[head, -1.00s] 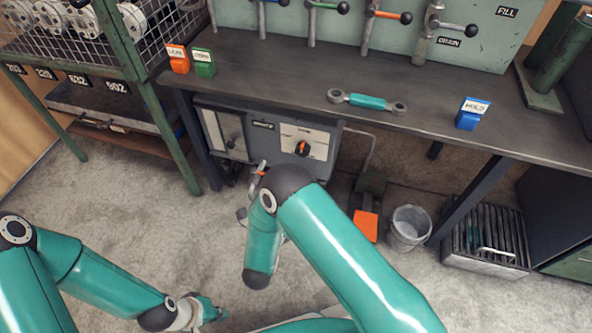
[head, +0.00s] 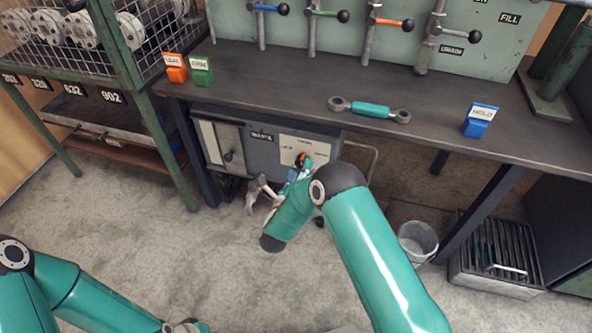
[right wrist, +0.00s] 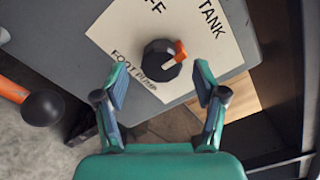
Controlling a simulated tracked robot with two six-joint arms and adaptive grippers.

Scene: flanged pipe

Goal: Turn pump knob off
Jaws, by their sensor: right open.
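The pump knob is a black dial with an orange pointer. In the right wrist view the knob (right wrist: 158,62) sits on a white label plate (right wrist: 105,30) reading TANK, FOOT PUMP and a cut-off word ending in FF. Its orange pointer is turned right, toward the TANK side. In the head view the knob (head: 300,158) is partly hidden by my gripper. My right gripper (right wrist: 162,82) is open, its fingers apart on either side just short of the knob, which shows between them. It also shows in the head view (head: 296,176). My left gripper (head: 187,327) is mostly cut off at the bottom edge.
The grey pump box (head: 262,155) is under the workbench (head: 300,85). In the wrist view an orange lever with a black ball (right wrist: 42,108) is at left. A bucket (head: 418,240) and slotted crate (head: 497,262) stand at right. The floor at left is clear.

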